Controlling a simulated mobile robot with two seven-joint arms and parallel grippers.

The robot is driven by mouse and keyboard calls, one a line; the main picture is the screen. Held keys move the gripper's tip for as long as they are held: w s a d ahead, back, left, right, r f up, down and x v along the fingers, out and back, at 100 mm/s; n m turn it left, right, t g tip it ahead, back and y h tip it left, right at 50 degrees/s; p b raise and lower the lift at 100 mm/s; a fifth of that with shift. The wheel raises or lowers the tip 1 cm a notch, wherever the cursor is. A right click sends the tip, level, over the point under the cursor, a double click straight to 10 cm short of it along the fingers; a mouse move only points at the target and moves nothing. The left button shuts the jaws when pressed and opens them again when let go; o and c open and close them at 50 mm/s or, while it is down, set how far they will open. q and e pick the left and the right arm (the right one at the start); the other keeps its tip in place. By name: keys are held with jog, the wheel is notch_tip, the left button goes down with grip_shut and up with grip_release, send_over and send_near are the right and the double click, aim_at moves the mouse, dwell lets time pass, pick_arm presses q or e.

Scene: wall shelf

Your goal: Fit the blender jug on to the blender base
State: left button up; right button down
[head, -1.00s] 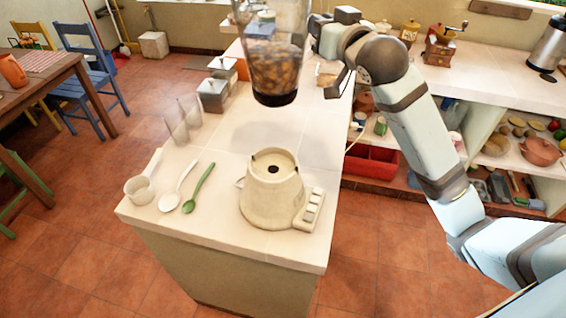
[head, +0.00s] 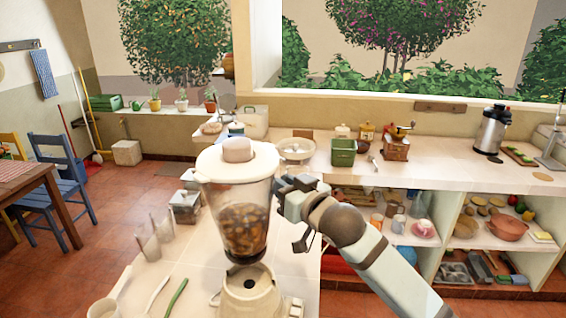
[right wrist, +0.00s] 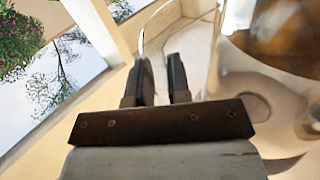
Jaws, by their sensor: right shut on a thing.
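The blender jug (head: 243,215) is clear, with a cream lid and brown chunks inside. It hangs upright over the cream blender base (head: 250,300), its dark bottom ring just above the base's top, with a small gap seeming to show. The base stands on the counter; its lower part is cut off by the picture's edge. My right gripper (head: 296,205) is shut on the jug's handle, at the jug's right side. In the right wrist view, the two dark fingers (right wrist: 162,78) are by the thin clear handle, and the jug (right wrist: 285,45) fills the right. My left gripper is not in view.
Lidded canisters (head: 185,205) stand behind. A back counter with a green tin (head: 343,152) and shelves lies to the right.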

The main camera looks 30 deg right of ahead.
notch_tip(320, 180, down, 10)
dwell(0.6)
jog(key=c, duration=1.2)
grip_release()
jog(key=shift+f, duration=0.2)
jog(key=shift+c, duration=0.2)
jog(key=shift+o, duration=0.8)
jog(key=shift+s, duration=0.1)
jog(key=shift+r, duration=0.1)
jog(key=s+d+b, duration=0.2)
jog(key=s, duration=0.9)
jog(key=shift+s+d, duration=0.2)
jog(key=shift+s, duration=0.2)
